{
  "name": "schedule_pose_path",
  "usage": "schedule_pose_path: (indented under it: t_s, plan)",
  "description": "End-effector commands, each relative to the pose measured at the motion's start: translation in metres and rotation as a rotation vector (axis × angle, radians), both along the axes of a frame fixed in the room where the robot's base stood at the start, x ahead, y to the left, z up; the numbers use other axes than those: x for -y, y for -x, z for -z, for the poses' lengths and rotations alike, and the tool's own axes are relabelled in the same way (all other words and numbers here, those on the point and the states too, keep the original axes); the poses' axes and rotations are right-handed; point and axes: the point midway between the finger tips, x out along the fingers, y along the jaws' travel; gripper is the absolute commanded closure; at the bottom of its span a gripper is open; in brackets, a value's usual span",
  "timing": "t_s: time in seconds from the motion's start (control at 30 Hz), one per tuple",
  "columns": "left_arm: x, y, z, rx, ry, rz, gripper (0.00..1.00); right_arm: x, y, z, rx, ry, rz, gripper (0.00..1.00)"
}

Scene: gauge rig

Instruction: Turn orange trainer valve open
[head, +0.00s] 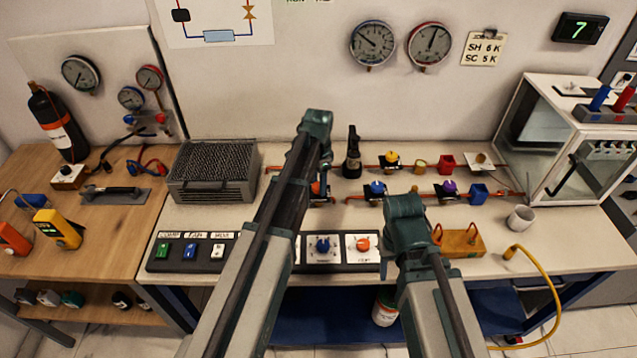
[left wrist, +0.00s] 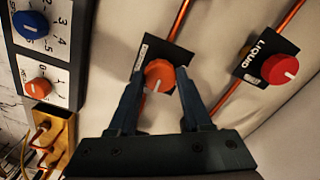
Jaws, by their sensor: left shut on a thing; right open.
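The orange trainer valve knob (left wrist: 160,74) sits on a black plate on a copper pipe in the left wrist view. Its white mark runs roughly up and down in that picture, close to the line of the pipe. My left gripper (left wrist: 159,88) has one finger on each side of the knob and is shut on it. In the head view a bit of the orange valve (head: 316,188) shows beside my left arm, which covers most of it. My right gripper (head: 406,212) is over the bench front, right of the dial panel; its jaws are open but their tips are hidden.
A red knob labelled LIQUID (left wrist: 280,69) is on a neighbouring pipe. A panel with a blue dial (head: 322,246) and an orange dial (head: 362,245) lies at the bench front. Blue (head: 377,188) and purple (head: 449,187) valves stand to the right. A white cup (head: 520,218) is farther right.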

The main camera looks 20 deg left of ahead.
Motion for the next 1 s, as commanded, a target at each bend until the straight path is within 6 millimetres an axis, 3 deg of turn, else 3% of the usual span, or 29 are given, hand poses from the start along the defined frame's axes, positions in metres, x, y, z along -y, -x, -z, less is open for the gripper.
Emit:
schedule_pose_path:
  t_s: [0.27,1.0]
  plan:
    - [-0.0001,-0.0001,0.0000,0.000,0.000,-0.138,1.00,0.0000,0.0000,0.0000,0.000,0.000,0.000,0.50]
    - [-0.0001,-0.0001,0.0001,0.000,0.000,-0.831,1.00,0.0000,0.0000,0.0001,0.000,0.000,0.000,0.50]
